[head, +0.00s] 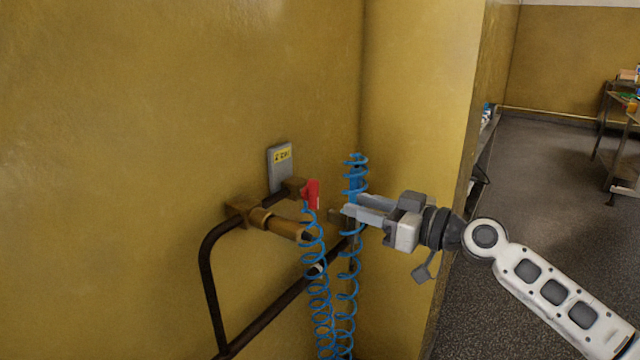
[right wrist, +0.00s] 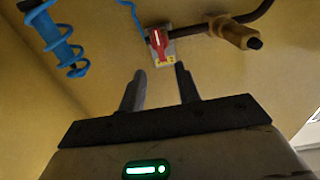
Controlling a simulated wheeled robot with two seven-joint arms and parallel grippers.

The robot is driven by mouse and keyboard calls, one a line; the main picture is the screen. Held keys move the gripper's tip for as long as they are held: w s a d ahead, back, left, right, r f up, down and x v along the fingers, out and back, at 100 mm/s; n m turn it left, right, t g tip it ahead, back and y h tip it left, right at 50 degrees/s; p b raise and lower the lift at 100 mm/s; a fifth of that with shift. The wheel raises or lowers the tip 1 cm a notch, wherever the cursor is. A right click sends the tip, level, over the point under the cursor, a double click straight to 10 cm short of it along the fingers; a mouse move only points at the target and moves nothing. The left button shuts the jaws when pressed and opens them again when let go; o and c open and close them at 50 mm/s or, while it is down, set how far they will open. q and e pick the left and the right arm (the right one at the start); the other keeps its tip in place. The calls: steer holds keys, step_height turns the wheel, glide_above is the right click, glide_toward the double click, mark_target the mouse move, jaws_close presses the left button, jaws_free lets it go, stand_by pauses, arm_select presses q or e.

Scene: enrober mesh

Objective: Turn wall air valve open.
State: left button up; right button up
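The wall air valve has a red handle (head: 312,194) on brass fittings (head: 246,213) at the wall, left of my right gripper (head: 350,208) in the head view. The right gripper points toward the wall, its fingers apart and nothing held between them. In the right wrist view the red handle (right wrist: 158,44) lies just beyond the open fingertips (right wrist: 159,76), roughly centred between them, with a visible gap. A grey plate with a yellow label (head: 280,168) is behind and above the handle. My left gripper is not in view.
Blue coiled hoses (head: 319,285) hang below the handle and close to the right gripper's fingers. A dark pipe (head: 208,285) runs along the wall. A yellow wall corner (head: 420,100) stands behind the gripper. Open floor (head: 540,200) lies to the right.

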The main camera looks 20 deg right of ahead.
mark_target(318, 193)
steer(key=p+x, duration=0.2)
steer(key=x, duration=0.7)
steer(key=shift+w+a, duration=0.1)
steer(key=shift+a, duration=0.05)
steer(key=c, duration=0.6)
